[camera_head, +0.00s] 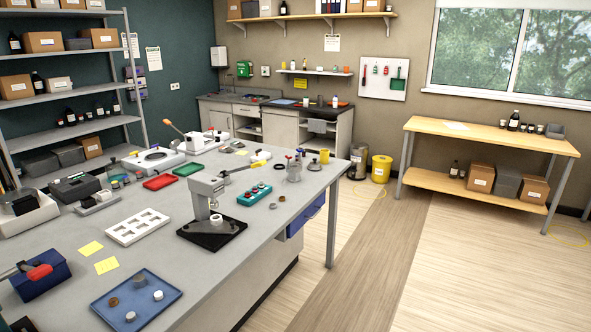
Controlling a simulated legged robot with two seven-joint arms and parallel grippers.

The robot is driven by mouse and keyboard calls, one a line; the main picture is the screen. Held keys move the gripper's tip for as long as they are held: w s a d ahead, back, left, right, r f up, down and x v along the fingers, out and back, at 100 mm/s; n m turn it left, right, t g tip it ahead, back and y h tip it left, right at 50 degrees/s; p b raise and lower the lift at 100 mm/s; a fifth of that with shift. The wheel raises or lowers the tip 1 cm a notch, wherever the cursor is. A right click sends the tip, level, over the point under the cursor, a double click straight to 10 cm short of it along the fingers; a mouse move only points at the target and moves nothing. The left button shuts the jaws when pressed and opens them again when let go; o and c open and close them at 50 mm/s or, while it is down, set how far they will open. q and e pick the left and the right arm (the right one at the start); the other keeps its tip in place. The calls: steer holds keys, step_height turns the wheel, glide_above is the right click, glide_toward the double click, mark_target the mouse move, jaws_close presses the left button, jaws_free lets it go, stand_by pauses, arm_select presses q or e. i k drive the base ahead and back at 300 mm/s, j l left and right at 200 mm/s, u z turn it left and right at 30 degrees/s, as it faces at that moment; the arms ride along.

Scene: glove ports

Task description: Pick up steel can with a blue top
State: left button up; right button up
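I cannot make out for certain a steel can with a blue top. A grey metal-looking can (358,165) stands on the floor past the far right corner of the big workbench, left of a yellow bin; its top is too small to tell in colour. A small grey can-like piece (314,164) stands on the bench's far right corner, beside a clear jar (294,172) with small bluish and red parts near it. Neither of my grippers is in view.
The grey workbench (75,225) is crowded: a press (209,208), a white slotted tray (137,225), a blue tray (112,311) with small cylinders, a teal box (254,194). A yellow bin (381,170) stands behind it. The floor at right is clear up to a wooden table (490,132).

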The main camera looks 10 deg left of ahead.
mark_target(127, 182)
steer(key=i+l+u, duration=0.15)
steer(key=i+u, duration=0.25)
steer(key=i, duration=0.2)
steer(key=i+l+u, duration=0.45)
steer(key=i, duration=0.2)
steer(key=i+l+u, duration=0.4)
steer(key=i, duration=0.15)
steer(key=i+l+u, duration=0.5)
steer(key=l, duration=0.15)
steer(key=i+l+u, duration=0.1)
steer(key=l+u, duration=0.2)
steer(key=i+l+u, duration=0.1)
steer(key=l+u, duration=0.15)
steer(key=l, duration=0.25)
